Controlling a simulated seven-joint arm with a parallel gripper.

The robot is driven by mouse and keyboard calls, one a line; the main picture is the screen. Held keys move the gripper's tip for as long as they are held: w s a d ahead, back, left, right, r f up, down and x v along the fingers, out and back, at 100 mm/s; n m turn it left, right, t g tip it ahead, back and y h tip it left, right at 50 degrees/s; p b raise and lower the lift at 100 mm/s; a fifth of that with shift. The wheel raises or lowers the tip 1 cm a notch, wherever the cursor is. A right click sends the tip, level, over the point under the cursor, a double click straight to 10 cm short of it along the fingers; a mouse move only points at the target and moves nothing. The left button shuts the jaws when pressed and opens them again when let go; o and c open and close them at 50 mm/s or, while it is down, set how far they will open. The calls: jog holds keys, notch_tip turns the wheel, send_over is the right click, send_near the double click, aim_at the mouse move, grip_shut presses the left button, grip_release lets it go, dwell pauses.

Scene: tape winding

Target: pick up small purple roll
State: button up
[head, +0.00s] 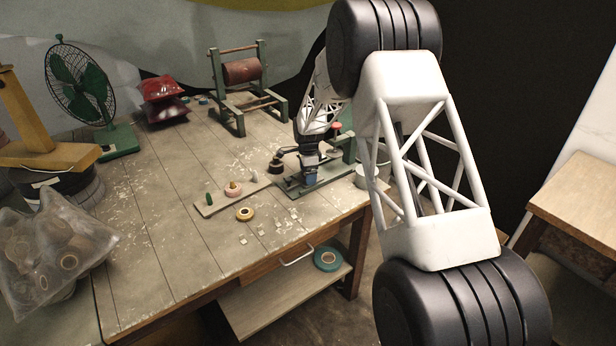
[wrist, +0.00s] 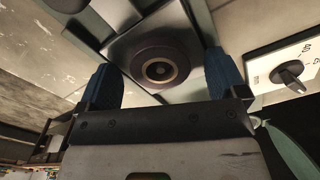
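The small purple roll (wrist: 158,67) shows in the wrist view as a dark purple ring with a pale core, seated on a grey metal part. My gripper (wrist: 162,75) is over it, with one blue finger on each side of the roll. The fingers are apart, and a gap seems to show between each finger and the roll; contact is not clear. In the head view my gripper (head: 310,172) is down at the green winding device (head: 292,188) near the table's right edge. I cannot make out the purple roll for certain there.
A peg board (head: 215,207) holds a pink roll (head: 233,189) left of my gripper. A yellow roll (head: 244,214) and several small pale pieces lie in front. A dial (wrist: 288,75) is close on the right in the wrist view. A green fan (head: 80,88) stands far left.

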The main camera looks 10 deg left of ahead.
jog(key=c, duration=1)
jog(key=shift+c, duration=0.2)
jog(key=shift+r, duration=0.75)
notch_tip(320, 180, up, 2)
jog(key=shift+r, duration=0.15)
jog(key=s+d, duration=0.1)
jog(key=s, duration=0.4)
jog(key=s+d, duration=0.2)
jog(key=s, duration=0.3)
jog(key=s+d+r, duration=0.1)
jog(key=s+d, duration=0.1)
jog(key=s, duration=0.3)
jog(key=shift+d+r, duration=0.1)
jog(key=shift+d, duration=0.15)
jog(key=w+a+r, duration=0.1)
jog(key=a, duration=0.9)
jog(key=w+a+r, duration=0.1)
jog(key=a, duration=0.9)
jog(key=w+a+r, duration=0.1)
jog(key=a+r, duration=0.1)
jog(key=a, duration=0.8)
jog(key=shift+a+r, duration=0.1)
jog(key=shift+a, duration=0.25)
